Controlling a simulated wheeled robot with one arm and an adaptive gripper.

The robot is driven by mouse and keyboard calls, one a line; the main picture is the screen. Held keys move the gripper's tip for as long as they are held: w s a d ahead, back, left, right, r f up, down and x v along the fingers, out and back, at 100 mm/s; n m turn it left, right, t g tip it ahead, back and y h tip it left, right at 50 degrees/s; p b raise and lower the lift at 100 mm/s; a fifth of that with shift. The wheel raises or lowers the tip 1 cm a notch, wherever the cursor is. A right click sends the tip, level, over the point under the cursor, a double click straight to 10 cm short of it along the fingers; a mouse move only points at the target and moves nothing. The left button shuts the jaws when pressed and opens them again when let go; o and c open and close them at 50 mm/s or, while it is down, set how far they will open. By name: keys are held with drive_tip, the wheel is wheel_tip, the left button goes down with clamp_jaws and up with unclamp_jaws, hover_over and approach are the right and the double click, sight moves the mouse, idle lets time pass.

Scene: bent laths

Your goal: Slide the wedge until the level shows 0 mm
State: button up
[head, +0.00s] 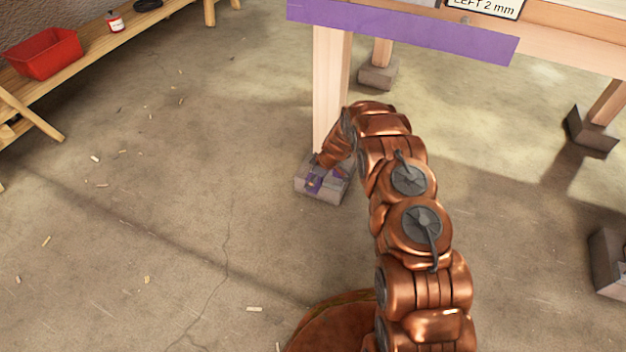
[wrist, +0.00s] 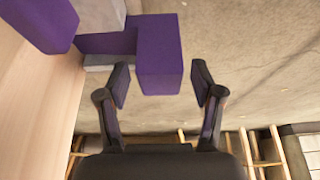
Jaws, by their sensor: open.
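The purple wedge (head: 313,183) sits on the grey foot block (head: 322,194) beneath the near wooden leg (head: 329,90). In the wrist view the wedge shows an upright purple end block (wrist: 160,55). My gripper (wrist: 160,78) is open, with one finger on each side of that end block; contact cannot be told. In the head view my wrist hides much of the gripper and part of the wedge. The level's display (head: 484,7) is cut off by the top edge and reads "LEFT 2 mm". Another purple piece (wrist: 40,22) is by the leg in the wrist view.
The wooden frame has a purple front board (head: 400,32) above my arm. Other legs stand on grey blocks, one behind (head: 378,75) and one to the right (head: 592,135). A low bench at the left holds a red bin (head: 42,54). Open concrete floor lies left.

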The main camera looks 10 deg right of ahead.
clamp_jaws()
idle(0.7)
